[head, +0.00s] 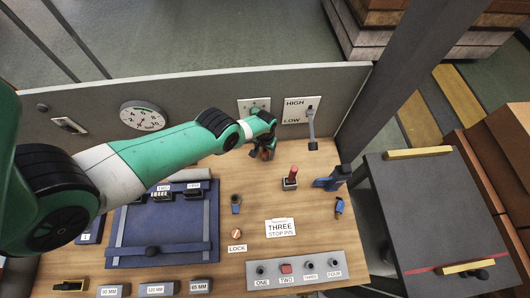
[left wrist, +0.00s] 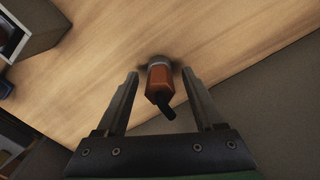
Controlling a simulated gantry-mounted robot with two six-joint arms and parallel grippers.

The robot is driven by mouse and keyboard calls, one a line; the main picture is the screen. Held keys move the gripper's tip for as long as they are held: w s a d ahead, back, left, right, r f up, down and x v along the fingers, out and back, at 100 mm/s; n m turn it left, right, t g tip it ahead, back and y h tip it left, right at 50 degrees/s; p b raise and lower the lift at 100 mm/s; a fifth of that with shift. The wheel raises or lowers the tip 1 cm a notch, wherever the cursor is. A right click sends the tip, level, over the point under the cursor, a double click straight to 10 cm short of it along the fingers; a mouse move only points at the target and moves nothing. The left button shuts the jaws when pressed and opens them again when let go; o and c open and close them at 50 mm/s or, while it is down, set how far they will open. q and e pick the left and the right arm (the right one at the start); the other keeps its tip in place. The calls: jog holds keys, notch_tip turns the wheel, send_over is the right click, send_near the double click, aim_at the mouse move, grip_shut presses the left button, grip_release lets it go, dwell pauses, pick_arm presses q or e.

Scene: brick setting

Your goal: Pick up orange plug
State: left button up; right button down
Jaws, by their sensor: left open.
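The orange plug (left wrist: 159,82) lies between the two open fingers of my left gripper (left wrist: 160,78) in the left wrist view. It has a grey band at its far end and a short black cable or stub at its near end. The fingers are apart from it on both sides. In the head view my left gripper (head: 264,150) is low over the wooden table near the back panel, and it hides most of the plug. My right gripper does not show.
The wooden table (head: 200,250) has a back panel (head: 210,95) with a gauge (head: 143,117) and a HIGH/LOW lever (head: 311,130). A red-topped switch (head: 291,177) and a blue clamp-like piece (head: 332,179) stand right of my left gripper. A blue tray (head: 160,225) is at left.

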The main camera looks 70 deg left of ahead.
pick_arm(q)
jog(key=shift+r, duration=0.1)
grip_shut()
dwell(0.4)
